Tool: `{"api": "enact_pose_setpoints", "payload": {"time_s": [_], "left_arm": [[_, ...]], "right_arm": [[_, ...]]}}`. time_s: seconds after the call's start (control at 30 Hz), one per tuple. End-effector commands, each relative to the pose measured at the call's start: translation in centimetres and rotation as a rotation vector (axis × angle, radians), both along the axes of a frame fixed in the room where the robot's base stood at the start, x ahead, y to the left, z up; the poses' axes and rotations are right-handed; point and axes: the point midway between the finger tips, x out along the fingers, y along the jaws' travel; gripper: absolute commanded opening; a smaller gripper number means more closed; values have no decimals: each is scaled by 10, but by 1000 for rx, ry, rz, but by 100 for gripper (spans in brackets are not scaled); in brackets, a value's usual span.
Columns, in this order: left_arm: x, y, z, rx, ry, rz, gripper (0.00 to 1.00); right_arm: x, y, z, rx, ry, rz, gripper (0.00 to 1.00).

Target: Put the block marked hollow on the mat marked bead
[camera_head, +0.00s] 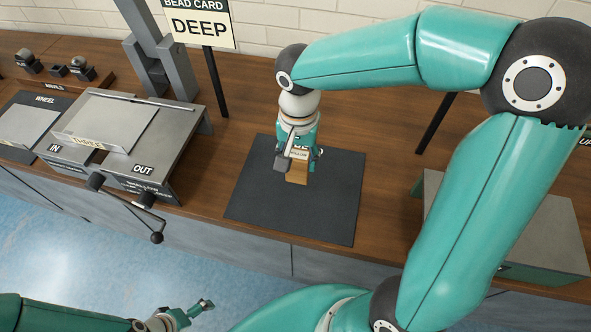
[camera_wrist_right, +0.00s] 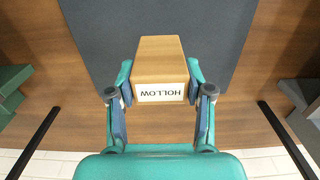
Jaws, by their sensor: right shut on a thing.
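The wooden block marked HOLLOW (camera_wrist_right: 161,62) is between the fingers of my right gripper (camera_wrist_right: 160,95), which is shut on it. Its white label reads upside down in the wrist view. In the head view my right gripper (camera_head: 297,158) points down and the block (camera_head: 297,174) shows below it. Both are over a dark grey mat (camera_head: 330,215), which also fills the middle of the wrist view (camera_wrist_right: 225,30). I cannot tell whether the block touches the mat, and no marking on the mat is legible. My left gripper (camera_head: 198,310) is low at the bottom, away from the bench.
A card sign (camera_head: 200,25) reading BEAD CARD, DEEP stands on a black post behind the mat. A grey machine marked IN and OUT (camera_head: 130,135), with a crank, stands left. A grey-topped green stand (camera_head: 545,235) is at right. Small dark pieces (camera_head: 58,70) sit far left.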

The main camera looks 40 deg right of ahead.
Motion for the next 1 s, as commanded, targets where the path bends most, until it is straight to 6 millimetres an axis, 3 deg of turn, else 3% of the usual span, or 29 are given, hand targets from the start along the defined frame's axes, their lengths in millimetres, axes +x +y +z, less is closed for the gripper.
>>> {"api": "enact_pose_setpoints", "payload": {"time_s": [0.4, 0.8, 0.83, 0.97, 1.0], "left_arm": [[0, 0, -2, 0, 0, 0, 100], [0, 0, -6, 0, 0, 0, 100], [0, 0, -5, 0, 0, 0, 100], [0, 0, -4, 0, 0, 0, 100], [0, 0, -4, 0, 0, 0, 100]], "right_arm": [[-1, -1, -44, -1, 3, -1, 14], [0, 0, -50, 1, -1, 0, 14], [0, 0, -49, 0, 0, 0, 55], [0, 0, -49, 0, 0, 0, 76], [0, 0, -49, 0, 0, 0, 76]]}}
